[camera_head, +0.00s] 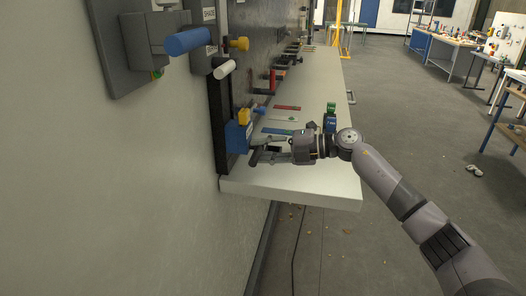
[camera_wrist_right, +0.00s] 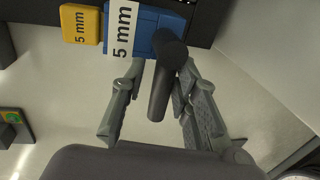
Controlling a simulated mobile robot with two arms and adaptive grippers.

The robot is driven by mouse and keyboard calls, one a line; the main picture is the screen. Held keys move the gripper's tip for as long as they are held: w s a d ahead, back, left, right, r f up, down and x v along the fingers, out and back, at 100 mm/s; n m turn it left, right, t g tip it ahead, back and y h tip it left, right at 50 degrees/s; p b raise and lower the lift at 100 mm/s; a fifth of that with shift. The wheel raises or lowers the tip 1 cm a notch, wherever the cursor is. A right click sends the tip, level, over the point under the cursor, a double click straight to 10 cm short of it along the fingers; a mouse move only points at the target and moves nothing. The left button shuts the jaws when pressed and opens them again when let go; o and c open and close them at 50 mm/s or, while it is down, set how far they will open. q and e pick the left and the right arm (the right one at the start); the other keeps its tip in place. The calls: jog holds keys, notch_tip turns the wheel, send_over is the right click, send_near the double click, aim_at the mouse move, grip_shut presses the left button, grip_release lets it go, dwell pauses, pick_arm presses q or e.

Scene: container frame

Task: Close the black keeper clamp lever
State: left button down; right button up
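The black lever (camera_wrist_right: 160,92) is a short dark cylinder with a round knob end. It sticks out from the blue block (camera_wrist_right: 145,20), which carries a white "5 mm" label, toward my right wrist camera. The blue block also shows in the head view (camera_head: 237,138), on a black upright at the near end of the bench. My right gripper (camera_wrist_right: 158,112) is open, with its fingers on both sides of the lever. A gap shows on the left; on the right the lever overlaps the finger, and I cannot tell whether they touch. In the head view my right gripper (camera_head: 262,151) is beside the block.
A yellow block (camera_wrist_right: 81,24) sits beside the blue one. A pale bench (camera_head: 290,180) runs along the wall, with several flat pieces and a green and blue item (camera_head: 330,118) on it. Above, a blue cylinder handle (camera_head: 188,40) and a white one (camera_head: 225,69) stick out.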

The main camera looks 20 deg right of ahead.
jog(key=shift+o, duration=1.3)
jog(key=shift+w+d+r, duration=0.1)
jog(key=shift+r, duration=0.05)
jog(key=shift+o, duration=0.2)
jog(key=shift+f, duration=0.2)
jog(key=shift+d, duration=0.15)
jog(key=v, duration=1.2)
